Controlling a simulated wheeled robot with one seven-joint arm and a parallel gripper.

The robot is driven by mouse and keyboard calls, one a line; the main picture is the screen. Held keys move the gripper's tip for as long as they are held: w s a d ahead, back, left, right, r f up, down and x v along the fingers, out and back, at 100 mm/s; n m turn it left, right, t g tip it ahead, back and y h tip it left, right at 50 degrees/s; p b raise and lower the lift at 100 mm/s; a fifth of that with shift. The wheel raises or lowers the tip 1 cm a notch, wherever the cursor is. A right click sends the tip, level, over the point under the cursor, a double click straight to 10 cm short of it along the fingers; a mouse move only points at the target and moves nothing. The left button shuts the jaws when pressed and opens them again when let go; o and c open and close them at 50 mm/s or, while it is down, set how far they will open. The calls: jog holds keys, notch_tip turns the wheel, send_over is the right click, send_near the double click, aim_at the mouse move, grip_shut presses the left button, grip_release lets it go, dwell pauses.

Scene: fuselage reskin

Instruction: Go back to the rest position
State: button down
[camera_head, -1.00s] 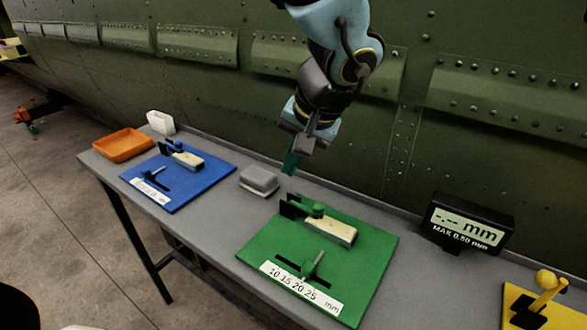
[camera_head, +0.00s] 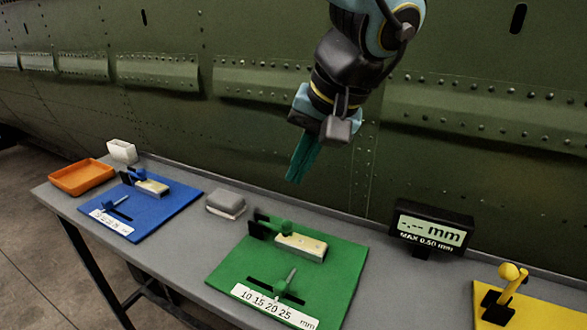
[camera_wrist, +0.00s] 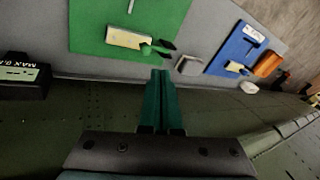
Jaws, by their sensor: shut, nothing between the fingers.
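My gripper (camera_head: 297,178) hangs from my arm above the back of the bench, with its green fingers pointing down. The fingers are shut with nothing between them. In the wrist view my gripper (camera_wrist: 161,74) shows the two green fingers side by side, apart from everything on the bench. The green board (camera_head: 340,285) with its clamp and a scale marked 10 15 20 25 mm lies below and in front of it. The blue board (camera_head: 180,205) lies to the left.
A grey block (camera_head: 226,203) sits between the boards. An orange tray (camera_head: 82,178) and a white box (camera_head: 122,151) stand at the left end. A display (camera_head: 430,228) and a yellow board (camera_head: 545,313) are at the right. The green riveted fuselage (camera_head: 270,45) rises behind the bench.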

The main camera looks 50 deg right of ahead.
jog(key=shift+w, duration=0.1)
dwell(0.3)
jog(key=w+a+f+n+g+y, duration=0.1)
jog(key=w+a+f+n+g, duration=0.15)
jog(key=w+a, duration=0.65)
jog(key=w+a+f+n+g, duration=0.15)
jog(key=w+a+f, duration=0.25)
jog(key=w+a, duration=0.55)
jog(key=w+a+f+n, duration=0.2)
jog(key=w+a+n, duration=0.1)
jog(key=a, duration=0.7)
jog(key=w+a+f+n+h, duration=0.1)
jog(key=w+a+f+n, duration=0.1)
jog(key=a, duration=0.9)
jog(key=shift+w+f+n+t, duration=0.4)
jog(key=shift+w+n, duration=0.4)
jog(key=shift+w, duration=0.3)
